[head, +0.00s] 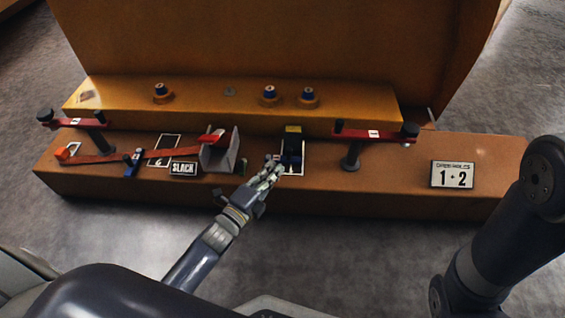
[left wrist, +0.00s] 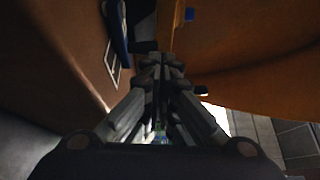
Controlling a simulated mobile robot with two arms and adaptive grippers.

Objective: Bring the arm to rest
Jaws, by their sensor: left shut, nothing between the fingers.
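My left arm reaches in from the lower left of the head view. Its gripper (head: 269,174) is shut and empty, over the front part of the brown ledge (head: 400,190). The fingertips are just in front of a dark blue block-like part (head: 292,150) standing on a white-outlined mark. I cannot tell whether they touch it. In the left wrist view the closed fingers (left wrist: 160,65) point away from the camera, with the blue part (left wrist: 116,28) to their left. My right arm (head: 490,240) shows at the right of the head view; its gripper is out of the picture.
Red-handled levers stand at left (head: 78,122) and right (head: 375,134). An orange strap (head: 100,158) runs to a grey bracket (head: 220,155) beside a SLACK sign (head: 184,169). A "1 2" sign (head: 452,175) stands at right. Blue-topped knobs (head: 269,95) sit on the upper step. Grey floor in front is open.

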